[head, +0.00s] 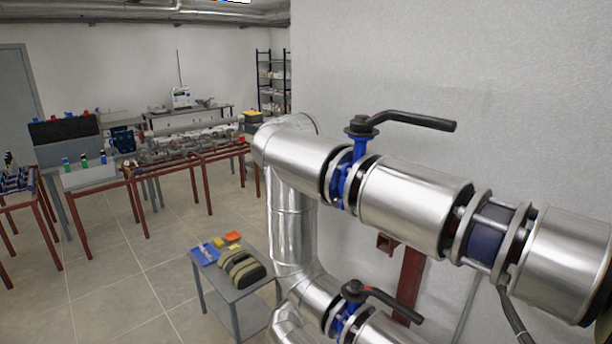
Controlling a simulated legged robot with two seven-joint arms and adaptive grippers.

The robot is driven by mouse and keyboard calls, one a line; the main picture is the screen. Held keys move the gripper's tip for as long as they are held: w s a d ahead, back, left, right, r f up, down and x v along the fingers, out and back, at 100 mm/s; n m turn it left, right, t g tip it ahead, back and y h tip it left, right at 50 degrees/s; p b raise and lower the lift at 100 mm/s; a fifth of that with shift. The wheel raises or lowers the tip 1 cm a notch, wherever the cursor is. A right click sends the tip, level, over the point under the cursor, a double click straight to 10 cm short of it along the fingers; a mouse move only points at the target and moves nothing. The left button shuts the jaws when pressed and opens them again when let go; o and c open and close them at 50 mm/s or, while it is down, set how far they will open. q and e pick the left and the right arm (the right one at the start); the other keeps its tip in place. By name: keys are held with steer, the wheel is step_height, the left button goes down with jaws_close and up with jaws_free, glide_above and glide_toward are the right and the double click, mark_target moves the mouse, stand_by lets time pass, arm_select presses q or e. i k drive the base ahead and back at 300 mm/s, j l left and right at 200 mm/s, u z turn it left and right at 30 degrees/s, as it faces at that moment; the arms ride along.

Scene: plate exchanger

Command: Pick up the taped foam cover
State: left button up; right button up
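I cannot surely identify the taped foam cover. An olive, rounded object with dark bands (242,269) lies on a small grey table (236,295) at lower centre; I cannot tell whether it is the cover or a bag. The large silver pipe (412,206) shows shiny metal cladding, with bare gaps around the upper blue valve (350,176) and a dark blue section (486,238). Neither of my grippers is in view.
Blue, yellow and orange items (218,243) lie beside the olive object. A black lever (415,121) sticks out above the pipe. Red-legged benches (200,150) stand behind. Tiled floor (130,290) is clear at left.

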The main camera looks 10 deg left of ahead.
mark_target(243, 270)
steer(key=i+j, duration=0.2)
steer(key=j, duration=0.15)
steer(key=i+j+z, duration=0.1)
steer(key=j, duration=0.25)
steer(key=i+j, duration=0.3)
steer(key=i+j+z, duration=0.15)
steer(key=j, duration=0.25)
steer(key=i+j, duration=0.2)
steer(key=j, duration=0.2)
steer(key=i+j+z, duration=0.1)
steer(key=j, duration=0.3)
steer(key=i+j, duration=0.2)
steer(key=j, duration=0.15)
steer(key=z, duration=0.05)
